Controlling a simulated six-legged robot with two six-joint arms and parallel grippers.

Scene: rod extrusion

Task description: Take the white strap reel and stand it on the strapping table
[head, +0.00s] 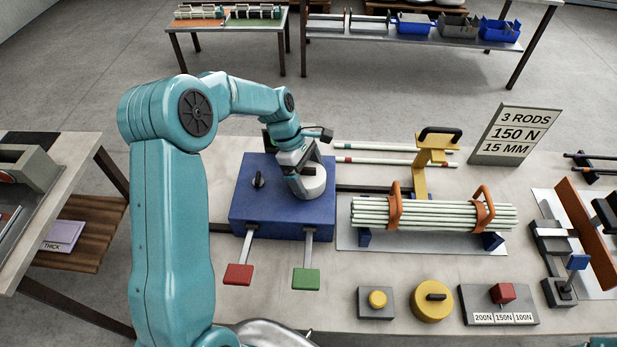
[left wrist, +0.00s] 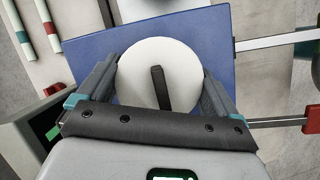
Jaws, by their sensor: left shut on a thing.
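The white strap reel (head: 312,185) is a round white disc at the right part of the blue box's top; I cannot tell if it rests there or is just above it. My left gripper (head: 300,168) comes down on it from above and is shut on it. In the left wrist view the reel (left wrist: 140,62) shows a dark bar across its face, with a finger on each side. The blue box (head: 250,208) has a dark knob and red and green paddles in front. The grey table (head: 400,278) carries the box. My right gripper is not in view.
A bundle of pale rods (head: 440,213) in orange holders stands right of the box, with a yellow stand (head: 425,165) behind. A sign (head: 510,135) reads 3 RODS, 150 N, 15 MM. A yellow dial (head: 431,303) and a lever block (head: 500,308) sit in front.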

